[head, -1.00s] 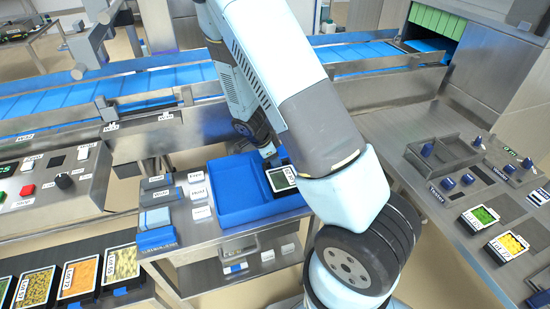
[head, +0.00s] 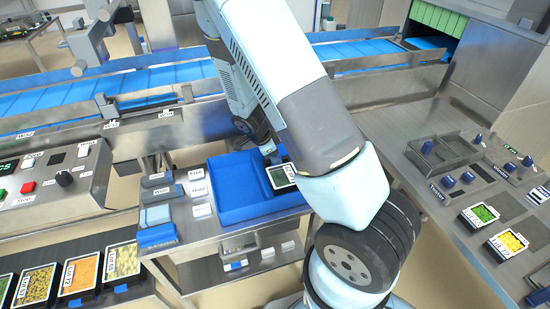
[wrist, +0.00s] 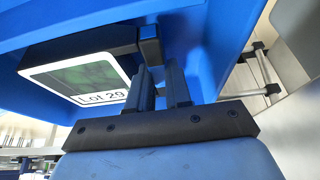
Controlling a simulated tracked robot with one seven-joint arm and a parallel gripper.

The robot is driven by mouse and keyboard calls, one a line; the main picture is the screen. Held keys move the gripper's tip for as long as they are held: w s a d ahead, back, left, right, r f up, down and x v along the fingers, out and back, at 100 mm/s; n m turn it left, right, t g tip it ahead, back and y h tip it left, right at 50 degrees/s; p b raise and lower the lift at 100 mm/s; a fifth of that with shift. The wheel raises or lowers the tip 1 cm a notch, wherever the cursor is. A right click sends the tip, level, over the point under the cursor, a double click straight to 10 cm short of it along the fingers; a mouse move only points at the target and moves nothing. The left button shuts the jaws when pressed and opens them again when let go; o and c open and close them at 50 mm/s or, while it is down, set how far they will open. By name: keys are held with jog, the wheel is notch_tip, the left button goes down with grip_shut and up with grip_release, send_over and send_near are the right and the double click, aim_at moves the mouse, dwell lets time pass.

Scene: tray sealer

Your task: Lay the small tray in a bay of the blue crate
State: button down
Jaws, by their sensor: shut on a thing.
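The small tray (head: 281,176) is black with a pale-rimmed, dark green top. It is over the right part of the blue crate (head: 228,215) in the head view. In the wrist view the tray (wrist: 82,75) reads "Lot 29", and the blue of the crate (wrist: 215,30) lies around and behind it. My gripper (wrist: 160,75) is shut on the edge of the tray. In the head view my gripper (head: 270,154) is partly hidden by my arm. I cannot tell whether the tray touches the crate floor. The crate's bay dividers are not clear.
Labelled blocks (head: 198,190) stand left of the crate on the steel table. A blue conveyor (head: 120,85) runs behind. Food trays (head: 80,277) sit at lower left. A side bench (head: 430,150) at right holds blue-knobbed fixtures and two filled trays (head: 508,242).

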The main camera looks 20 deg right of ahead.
dwell(0.4)
jog(key=c, duration=1)
grip_release()
jog(key=shift+c, duration=1.4)
jog(key=shift+r, duration=3.5)
